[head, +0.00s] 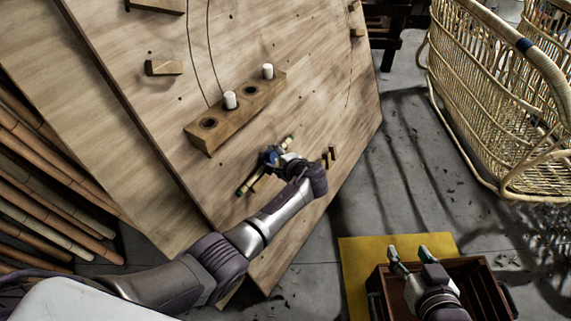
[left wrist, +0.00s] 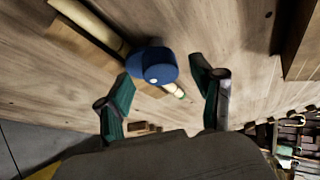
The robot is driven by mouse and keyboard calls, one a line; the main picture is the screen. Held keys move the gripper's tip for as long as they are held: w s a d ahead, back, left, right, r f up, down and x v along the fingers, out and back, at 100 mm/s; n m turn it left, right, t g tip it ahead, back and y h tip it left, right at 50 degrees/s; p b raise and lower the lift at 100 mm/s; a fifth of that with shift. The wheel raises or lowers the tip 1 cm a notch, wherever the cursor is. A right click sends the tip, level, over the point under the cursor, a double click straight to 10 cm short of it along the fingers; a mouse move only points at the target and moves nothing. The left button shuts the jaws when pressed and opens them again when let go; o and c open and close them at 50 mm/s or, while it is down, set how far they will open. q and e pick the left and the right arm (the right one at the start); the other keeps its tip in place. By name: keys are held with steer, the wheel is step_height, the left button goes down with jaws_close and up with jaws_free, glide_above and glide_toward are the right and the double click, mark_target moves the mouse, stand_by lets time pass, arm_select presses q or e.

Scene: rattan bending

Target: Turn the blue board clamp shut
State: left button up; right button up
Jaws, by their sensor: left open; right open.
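The blue board clamp (head: 269,157) sits on the wooden board (head: 320,100), partly hidden by my left gripper (head: 279,155) in the head view. In the left wrist view the clamp (left wrist: 154,66) is a round blue knob with a pale centre dot, lying over a rattan pole (left wrist: 92,22). My left gripper (left wrist: 163,76) is open, with its green fingers on either side of the knob and visible gaps to it. My right gripper (head: 407,252) is open and empty, well away from the board, above a dark wooden box (head: 480,268).
A wooden block (head: 218,131) with holes and two white pegs (head: 230,99) is fixed above the clamp. Small wooden blocks (head: 330,156) sit just right of it. A rattan basket (head: 490,90) stands at right. Bamboo poles (head: 50,180) lie at left. A yellow mat (head: 352,265) is under the box.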

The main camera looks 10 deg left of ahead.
arm_select(q)
steer(key=v, duration=0.9)
steer(key=shift+s+r, duration=0.25)
steer(key=shift+d, duration=0.15)
